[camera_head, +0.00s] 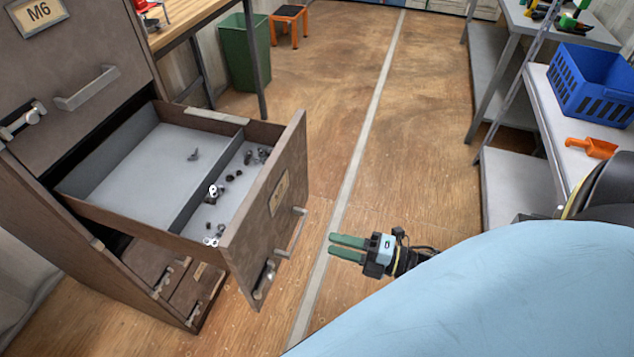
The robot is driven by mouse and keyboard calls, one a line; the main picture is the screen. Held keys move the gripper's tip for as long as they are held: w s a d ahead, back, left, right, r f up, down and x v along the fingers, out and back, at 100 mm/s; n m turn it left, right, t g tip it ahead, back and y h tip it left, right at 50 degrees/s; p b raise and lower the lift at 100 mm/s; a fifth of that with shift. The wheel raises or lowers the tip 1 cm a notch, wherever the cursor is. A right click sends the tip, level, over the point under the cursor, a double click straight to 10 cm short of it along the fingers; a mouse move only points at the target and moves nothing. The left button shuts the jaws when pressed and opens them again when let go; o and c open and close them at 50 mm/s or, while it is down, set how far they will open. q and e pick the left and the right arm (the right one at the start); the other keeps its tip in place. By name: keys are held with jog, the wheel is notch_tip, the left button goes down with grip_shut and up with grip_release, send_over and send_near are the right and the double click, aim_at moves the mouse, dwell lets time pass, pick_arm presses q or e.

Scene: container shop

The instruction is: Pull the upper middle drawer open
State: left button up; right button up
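A brown cabinet stands at the left, with an upper drawer front (75,65) that is shut and labelled M6. Below it, a drawer (290,165) is pulled well out, showing a grey interior split by a divider, with several small metal parts inside. Its front carries a bar handle (290,235) and a latch. My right gripper (332,247) has green fingers, slightly apart with nothing between them. It is to the right of the open drawer's handle, apart from it. My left gripper is not in view.
Lower drawers (190,290) sit beneath the open one. A green bin (245,55) and an orange stool (288,22) are at the back. At the right, a shelf holds a blue basket (595,85) and an orange scoop (592,147). The middle floor is clear.

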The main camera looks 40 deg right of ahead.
jog(key=v, duration=0.5)
dwell(0.5)
